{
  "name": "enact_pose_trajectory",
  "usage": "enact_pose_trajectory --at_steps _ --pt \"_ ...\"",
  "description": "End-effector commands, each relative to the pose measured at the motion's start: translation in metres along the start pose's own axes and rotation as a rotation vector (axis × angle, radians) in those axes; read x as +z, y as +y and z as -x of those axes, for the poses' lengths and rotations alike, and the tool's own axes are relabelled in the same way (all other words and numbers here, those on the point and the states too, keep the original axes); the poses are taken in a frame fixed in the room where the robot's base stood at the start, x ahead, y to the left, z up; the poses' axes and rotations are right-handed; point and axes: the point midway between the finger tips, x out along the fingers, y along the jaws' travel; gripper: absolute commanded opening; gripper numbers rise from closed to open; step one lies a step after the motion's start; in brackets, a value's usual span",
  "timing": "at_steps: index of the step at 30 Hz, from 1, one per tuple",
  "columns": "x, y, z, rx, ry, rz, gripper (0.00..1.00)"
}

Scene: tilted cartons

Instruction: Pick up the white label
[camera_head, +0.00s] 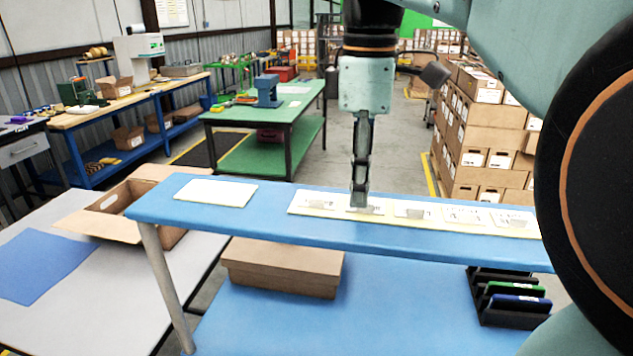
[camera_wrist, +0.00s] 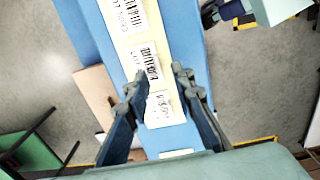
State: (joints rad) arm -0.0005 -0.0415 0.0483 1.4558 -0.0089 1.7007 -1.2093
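Several white labels with printed barcodes lie in a row on a pale yellow strip (camera_head: 340,211) on a raised blue shelf. In the wrist view one label (camera_wrist: 164,109) shows between the fingers, with another label (camera_wrist: 145,60) just beyond the fingertips. My gripper (camera_head: 359,204) points down over the strip's left part, close above a label (camera_head: 366,211) that it partly hides. In the wrist view my gripper (camera_wrist: 159,80) is open, its two fingers apart with nothing held. I cannot tell whether the fingertips touch the strip.
A pale sheet (camera_head: 215,192) lies on the shelf's left end. Below are a closed carton (camera_head: 283,268) and a black rack (camera_head: 508,303) with coloured items. An open carton (camera_head: 108,222) leans at the left. Stacked cartons (camera_head: 490,135) stand behind at the right.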

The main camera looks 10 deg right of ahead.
Motion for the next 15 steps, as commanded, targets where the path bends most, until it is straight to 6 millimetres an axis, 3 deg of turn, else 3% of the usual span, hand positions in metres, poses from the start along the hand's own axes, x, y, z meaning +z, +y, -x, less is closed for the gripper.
enact_pose_trajectory --at_steps 4,12,15 --pt "0.000 0.000 -0.019 0.000 0.000 0.000 0.23" --pt "0.000 0.000 -0.022 0.001 0.001 0.000 0.23" --pt "0.000 0.000 -0.022 0.001 0.001 0.000 0.14"
